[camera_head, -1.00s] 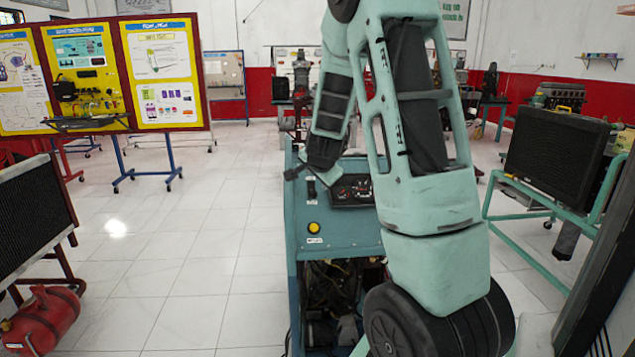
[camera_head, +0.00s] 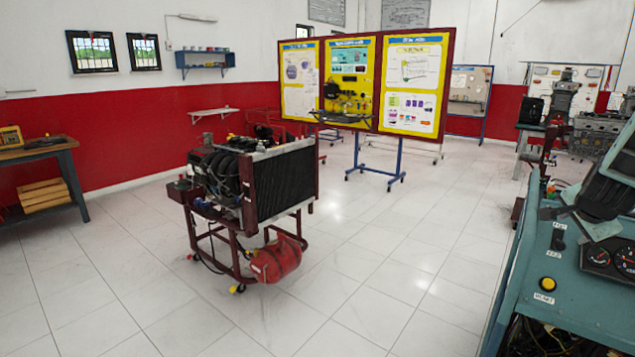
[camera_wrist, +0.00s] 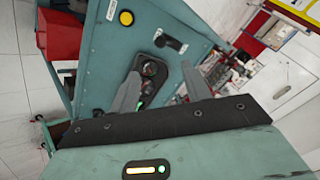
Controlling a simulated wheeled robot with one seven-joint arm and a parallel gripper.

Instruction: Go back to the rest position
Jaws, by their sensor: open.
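My gripper (camera_wrist: 159,78) shows in the wrist view with its two grey fingers apart and nothing between them. It is in front of the teal engine trainer's panel (camera_wrist: 100,72), with the dark gauge cluster (camera_wrist: 149,69) behind the fingers. I cannot tell how far the fingertips are from the panel. In the head view the same teal trainer (camera_head: 553,312) stands at the right edge, with a yellow button (camera_head: 548,284) and round gauges (camera_head: 625,260). A dark and teal part of my arm shows above the panel there; most of the arm is out of frame.
A maroon engine stand (camera_head: 240,235) with a radiator (camera_head: 286,182) and a red tank (camera_head: 278,260) stands on the tiles. A yellow display board (camera_head: 408,85) is behind it. A workbench (camera_head: 62,165) is at the left wall. The white floor (camera_head: 390,270) between stand and trainer is clear.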

